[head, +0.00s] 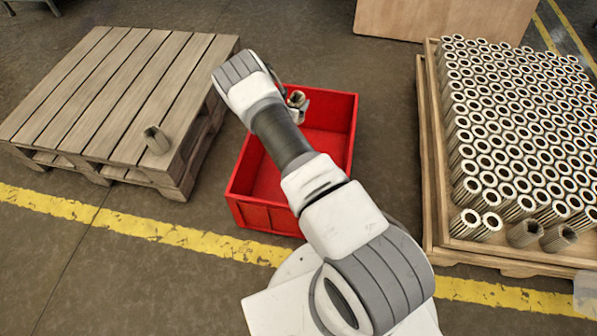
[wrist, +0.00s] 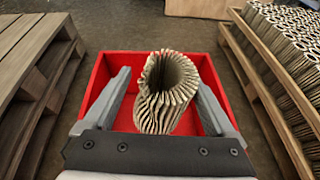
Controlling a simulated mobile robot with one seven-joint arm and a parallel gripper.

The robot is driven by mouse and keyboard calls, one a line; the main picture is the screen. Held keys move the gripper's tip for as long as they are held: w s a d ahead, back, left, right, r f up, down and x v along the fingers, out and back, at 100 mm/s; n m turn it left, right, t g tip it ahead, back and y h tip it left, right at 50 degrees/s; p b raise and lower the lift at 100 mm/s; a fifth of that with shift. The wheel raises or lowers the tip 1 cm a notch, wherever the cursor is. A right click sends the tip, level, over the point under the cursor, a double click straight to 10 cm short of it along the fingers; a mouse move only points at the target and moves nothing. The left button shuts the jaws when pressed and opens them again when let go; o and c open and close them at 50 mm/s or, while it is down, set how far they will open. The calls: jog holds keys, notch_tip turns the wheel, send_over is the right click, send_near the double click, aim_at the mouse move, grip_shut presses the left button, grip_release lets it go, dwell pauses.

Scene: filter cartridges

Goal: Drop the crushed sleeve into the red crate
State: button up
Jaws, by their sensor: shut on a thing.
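The held sleeve (wrist: 165,95) is a pleated, beige-grey tube with a misshapen open end. My gripper (wrist: 164,80) is shut on it, with one finger on each side. In the head view, part of what looks like this sleeve (head: 297,99) shows past my wrist, and the fingers are mostly hidden there. The red crate (head: 335,135) stands on the floor under my arm, and its walls (wrist: 100,75) surround the sleeve in the wrist view. The sleeve appears above the crate; its exact height is unclear. The visible crate floor is bare.
A yellow line (head: 140,226) crosses the floor. Floor shows between crate and pallet.

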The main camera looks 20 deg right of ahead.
jog(key=shift+n+y, duration=0.3)
jog(key=d+f, duration=0.1)
jog(key=f, duration=0.1)
jog(key=d+f+b, duration=0.1)
jog(key=w+d+f+b, duration=0.1)
jog(key=f, duration=0.1)
jog(key=shift+d+f, duration=0.15)
jog(key=shift+f, duration=0.2)
notch_tip(320, 180, down, 6)
jog(key=b, duration=0.4)
jog(key=shift+r, duration=0.15)
jog(key=o, duration=1)
jog(key=p+v, duration=0.6)
jog(key=v, duration=1.1)
jog(key=shift+s+a+p, duration=0.2)
jog(key=shift+p, duration=0.15)
